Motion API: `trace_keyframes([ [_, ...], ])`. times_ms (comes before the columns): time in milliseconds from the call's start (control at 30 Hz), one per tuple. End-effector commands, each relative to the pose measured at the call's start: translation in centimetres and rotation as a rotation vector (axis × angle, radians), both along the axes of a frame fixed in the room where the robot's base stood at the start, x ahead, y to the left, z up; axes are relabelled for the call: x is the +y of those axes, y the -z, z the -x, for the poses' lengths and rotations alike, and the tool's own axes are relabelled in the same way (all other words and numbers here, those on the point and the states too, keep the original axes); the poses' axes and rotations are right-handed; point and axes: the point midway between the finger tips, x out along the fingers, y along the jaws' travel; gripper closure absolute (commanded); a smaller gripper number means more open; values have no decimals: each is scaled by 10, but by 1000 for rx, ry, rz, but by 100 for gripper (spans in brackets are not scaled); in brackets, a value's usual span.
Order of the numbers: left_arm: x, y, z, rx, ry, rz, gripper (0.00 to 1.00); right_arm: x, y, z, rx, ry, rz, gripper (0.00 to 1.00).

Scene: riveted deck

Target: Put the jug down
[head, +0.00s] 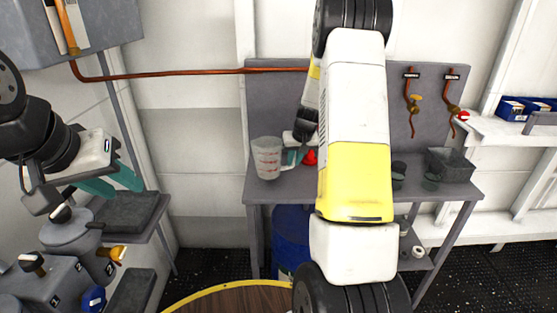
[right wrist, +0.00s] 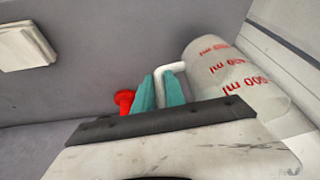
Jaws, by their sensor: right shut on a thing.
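The jug (head: 267,157), clear with red millilitre marks, is at the left end of the grey workbench (head: 282,190), upright in the head view. I cannot tell whether its base touches the top. My right gripper (head: 291,157) is shut on the jug's handle; the right wrist view shows its teal fingers (right wrist: 159,88) on the white handle, beside the jug body (right wrist: 222,72). My right arm hides the middle of the bench. My left gripper (head: 112,182) is at the left, far from the jug, its teal fingers apart and empty.
A red object (head: 310,157) stands just right of the jug; it also shows in the right wrist view (right wrist: 124,101). Dark cups (head: 398,172) and a grey bin (head: 450,162) are at the bench's right end. A blue drum (head: 290,235) is underneath. A round wooden top (head: 235,302) is in front.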

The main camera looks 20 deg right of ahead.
Motion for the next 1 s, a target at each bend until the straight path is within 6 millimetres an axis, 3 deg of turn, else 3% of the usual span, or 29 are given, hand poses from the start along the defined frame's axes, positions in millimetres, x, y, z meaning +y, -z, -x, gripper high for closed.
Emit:
trace_keyframes([
  [167,0,0,0,0,0,0,64,1,1,-11,-1,-1,0,100],
  [433,0,0,0,0,0,0,64,1,35,-11,1,-1,0,100],
  [800,0,0,0,0,0,0,64,1,38,-11,0,-1,0,100],
  [833,0,0,0,0,0,0,64,1,39,-11,1,-1,0,83],
  [900,0,0,0,0,0,0,64,1,39,-11,0,-1,0,69],
  [933,0,0,0,0,0,0,64,1,39,-11,0,-1,0,63],
  [1000,0,0,0,0,0,0,64,1,39,-11,0,-1,0,62],
])
